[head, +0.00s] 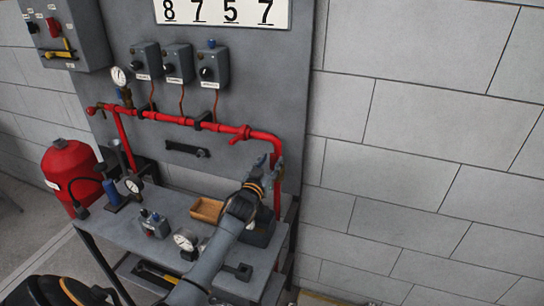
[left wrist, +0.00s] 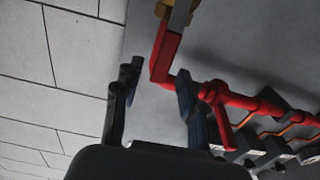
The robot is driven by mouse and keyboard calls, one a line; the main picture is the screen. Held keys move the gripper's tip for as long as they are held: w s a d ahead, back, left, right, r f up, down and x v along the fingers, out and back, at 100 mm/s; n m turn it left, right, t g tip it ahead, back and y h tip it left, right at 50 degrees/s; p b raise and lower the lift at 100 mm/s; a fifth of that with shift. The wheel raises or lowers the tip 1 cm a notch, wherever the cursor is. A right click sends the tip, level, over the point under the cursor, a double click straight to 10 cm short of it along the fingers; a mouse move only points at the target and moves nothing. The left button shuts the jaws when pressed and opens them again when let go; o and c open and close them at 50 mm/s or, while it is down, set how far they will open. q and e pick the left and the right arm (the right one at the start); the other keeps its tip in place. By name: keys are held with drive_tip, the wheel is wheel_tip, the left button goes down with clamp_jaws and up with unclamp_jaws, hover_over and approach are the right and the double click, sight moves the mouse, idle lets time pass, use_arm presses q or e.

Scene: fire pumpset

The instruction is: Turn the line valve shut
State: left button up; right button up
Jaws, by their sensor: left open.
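The line valve (head: 241,134) is a red lever valve on the red pipe (head: 190,120) across the grey panel. Its lever slants down and left in the head view. In the left wrist view the lever (left wrist: 221,124) hangs down from the pipe. My left gripper (head: 268,163) is open and empty, just right of the valve near the pipe's bend. In the left wrist view its fingers (left wrist: 158,91) stand apart below the red elbow, and the right finger lies between the elbow and the lever. Touching cannot be told. My right gripper is not in view.
Under the pipe stands a grey bench (head: 190,264) with gauges, a wooden tray (head: 207,210) and small fittings. Several grey switch boxes (head: 178,64) hang above the pipe. A red tank (head: 70,175) stands left. The block wall (head: 420,150) at right is clear.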

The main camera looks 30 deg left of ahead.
use_arm(q)
drive_tip(key=shift+x, duration=1.35)
drive_tip(key=shift+s, duration=0.1)
clamp_jaws()
